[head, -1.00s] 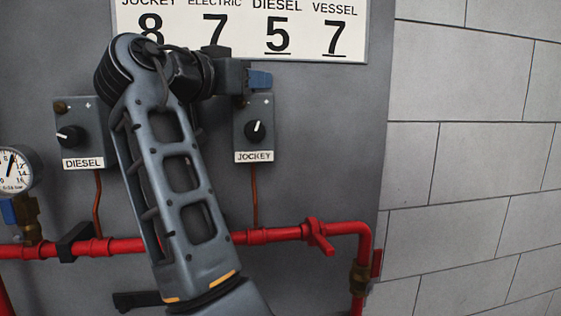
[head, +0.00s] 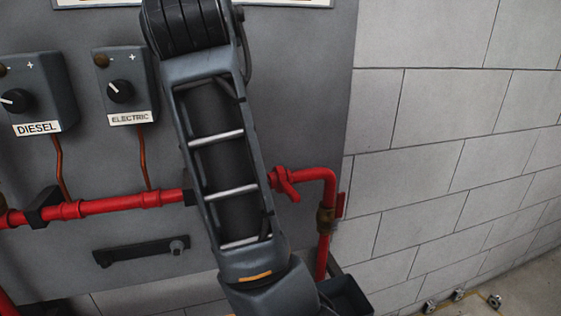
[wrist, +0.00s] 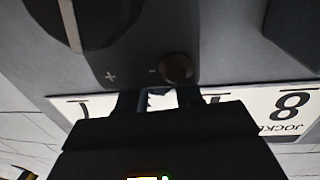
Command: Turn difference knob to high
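In the wrist view, which looks upside down, a small brown knob (wrist: 177,68) sits on a grey control box (wrist: 225,60), with "−" and "+" marks beside it. A large black knob (wrist: 88,18) with a pale pointer line is on the same box. My gripper (wrist: 158,98) shows a light gap between its dark fingers, so it is open. Its fingertips are close to the brown knob; I cannot tell whether they touch it. The box's label is out of view. In the head view my arm hides the gripper and the jockey box.
The head view shows the diesel box (head: 37,92) and electric box (head: 125,86) at left. A red pipe (head: 115,203) with a red valve lever (head: 285,182) runs below. The number board (wrist: 265,103) is near the gripper. A block wall (head: 450,130) stands at right.

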